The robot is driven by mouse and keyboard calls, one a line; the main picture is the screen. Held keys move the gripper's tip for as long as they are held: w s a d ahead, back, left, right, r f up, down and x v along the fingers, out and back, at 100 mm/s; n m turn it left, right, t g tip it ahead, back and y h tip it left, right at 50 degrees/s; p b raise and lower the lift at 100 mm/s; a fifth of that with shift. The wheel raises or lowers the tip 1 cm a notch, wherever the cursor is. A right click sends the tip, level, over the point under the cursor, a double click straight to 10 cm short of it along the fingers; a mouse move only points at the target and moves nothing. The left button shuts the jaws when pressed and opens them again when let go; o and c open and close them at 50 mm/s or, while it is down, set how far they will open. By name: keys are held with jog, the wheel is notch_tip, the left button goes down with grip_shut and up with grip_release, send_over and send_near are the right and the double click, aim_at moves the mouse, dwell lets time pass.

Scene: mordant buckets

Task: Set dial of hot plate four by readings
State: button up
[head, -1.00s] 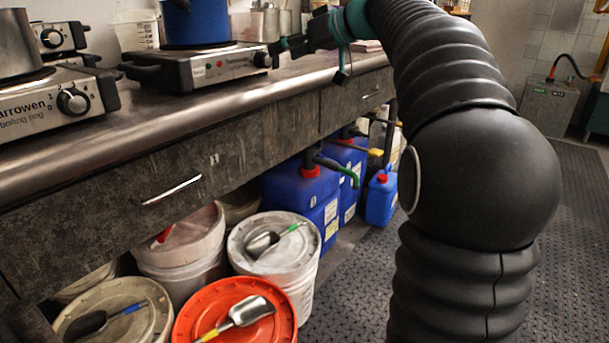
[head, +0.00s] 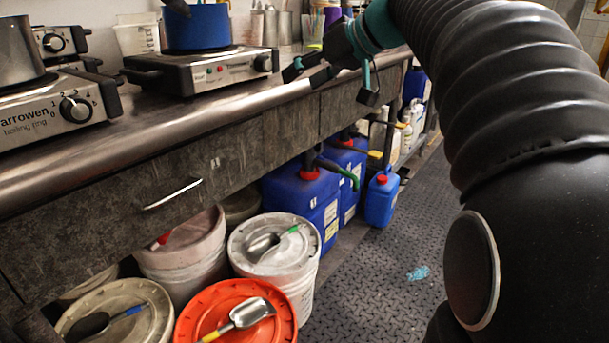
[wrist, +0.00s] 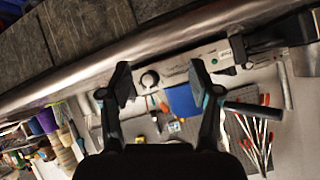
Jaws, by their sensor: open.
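A silver hot plate (head: 205,72) with a black dial (head: 263,63) at the right of its front stands on the bench under a blue pot (head: 197,28). In the wrist view, my open fingers (wrist: 158,86) frame a dark ring (wrist: 149,80) on a pale strip, possibly the dial.
The bench's steel edge (head: 150,128) runs across the view. Below stand lidded buckets, one with an orange lid (head: 215,300), and blue canisters (head: 300,190). A grey pot (head: 18,50) sits at far left.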

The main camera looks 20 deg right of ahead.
jog(key=s+a+f+m+g+h+p, duration=0.1)
jog(key=s+a+f+h, duration=0.1)
jog(key=s+f, duration=0.4)
jog(key=s+a+f+m+g+h+p, duration=0.1)
jog(key=s+a+f, duration=0.1)
jog(key=s+f, duration=0.5)
jog(key=shift+s+a+m+g+h, duration=0.3)
jog(key=shift+s+a+m+h, duration=0.05)
jog(key=shift+s+m+h, duration=0.1)
jog(key=s+d+f+h+p, duration=0.1)
jog(key=s+f+h, duration=0.2)
jog(key=s+f, duration=0.9)
jog(key=shift+m+g+p, duration=0.3)
jog(key=shift+m+p, duration=0.05)
jog(key=shift+p, duration=0.05)
jog(key=shift+c, duration=0.2)
